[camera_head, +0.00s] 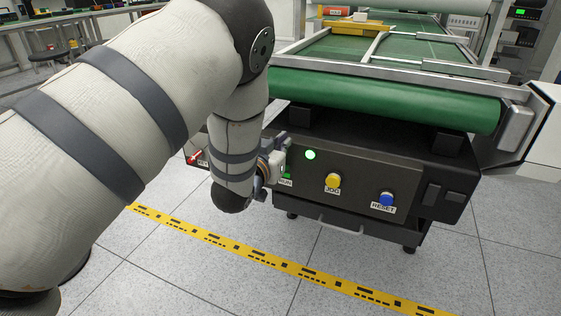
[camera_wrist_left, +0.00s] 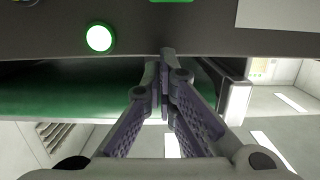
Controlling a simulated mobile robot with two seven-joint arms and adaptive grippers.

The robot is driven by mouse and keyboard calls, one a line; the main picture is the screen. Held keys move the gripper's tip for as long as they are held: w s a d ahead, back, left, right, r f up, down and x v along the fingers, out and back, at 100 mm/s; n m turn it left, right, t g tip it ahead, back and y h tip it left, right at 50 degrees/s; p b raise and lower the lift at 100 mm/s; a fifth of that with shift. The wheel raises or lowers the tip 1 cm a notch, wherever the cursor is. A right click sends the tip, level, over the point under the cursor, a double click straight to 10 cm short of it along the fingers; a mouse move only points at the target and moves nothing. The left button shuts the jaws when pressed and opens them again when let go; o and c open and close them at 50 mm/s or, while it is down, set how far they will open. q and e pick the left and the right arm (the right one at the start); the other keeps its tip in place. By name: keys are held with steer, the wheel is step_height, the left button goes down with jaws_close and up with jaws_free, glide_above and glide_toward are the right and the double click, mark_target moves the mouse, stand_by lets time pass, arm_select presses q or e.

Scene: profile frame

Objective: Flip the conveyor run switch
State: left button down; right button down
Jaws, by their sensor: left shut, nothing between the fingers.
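The control panel (camera_head: 360,182) is a dark box under the conveyor. Its run switch is mostly hidden behind my left gripper; a strip of its green plate (camera_head: 288,164) and the RUN label (camera_head: 286,182) show. My left gripper (camera_head: 283,143) is shut and empty at the panel's left part. In the left wrist view the closed fingertips (camera_wrist_left: 166,58) are at the panel face, and a green edge (camera_wrist_left: 171,1) shows above them. I cannot tell whether they touch the switch, nor its lever position. A round lamp (camera_head: 310,155) glows green; it also shows in the wrist view (camera_wrist_left: 99,38). My right gripper is not in view.
A yellow JOG button (camera_head: 333,180) and a blue RESET button (camera_head: 386,199) are to the right on the panel. A red control (camera_head: 194,156) is left of my forearm. The green conveyor belt (camera_head: 390,103) overhangs the panel. Yellow tape (camera_head: 255,258) crosses the clear floor.

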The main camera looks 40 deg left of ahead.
arm_select(q)
steer(key=shift+s+d+f, duration=0.15)
steer(key=shift+s+f, duration=0.3)
steer(key=shift+f, duration=0.35)
steer(key=shift+s+d+f, duration=0.1)
steer(key=shift+s+f, duration=0.35)
steer(key=shift+f, duration=0.35)
